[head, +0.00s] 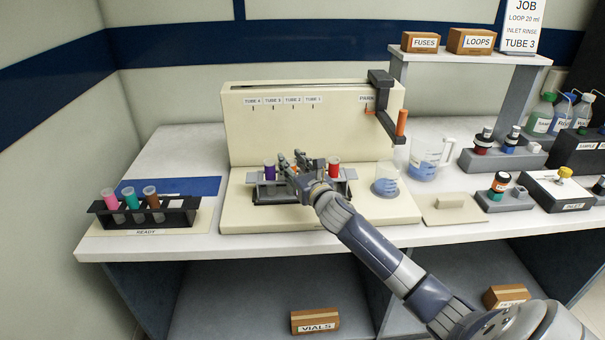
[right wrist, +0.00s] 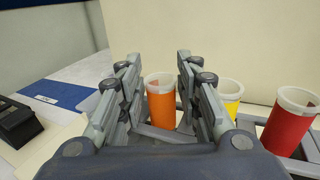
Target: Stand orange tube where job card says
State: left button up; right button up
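The orange tube (right wrist: 162,104) is upright between the two fingers of my right gripper (right wrist: 158,75) in the right wrist view. The fingers are apart, with a narrow gap visible beside the tube. In the head view my right gripper (head: 291,163) is over the rack (head: 262,195) on the cream machine, and it mostly hides the orange tube. The rack also holds a purple tube (head: 270,170), a red tube (head: 334,168) and a yellow tube (right wrist: 231,94). The job card (head: 521,27) reads loop 20 ml, inlet rinse, tube 3. My left gripper is out of view.
The machine's panel (head: 283,125) is labelled Tube 4 to Tube 1, left to right. A black rack (head: 184,218) marked READY holds pink, teal and brown tubes at left. An orange-tipped arm (head: 385,115) overhangs the right. A beaker (head: 386,180) stands right of the rack.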

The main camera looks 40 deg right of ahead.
jog(key=s+a+p, duration=0.1)
jog(key=s+p, duration=0.1)
jog(key=s, duration=0.9)
jog(key=shift+a, duration=0.35)
jog(key=shift+r, duration=0.1)
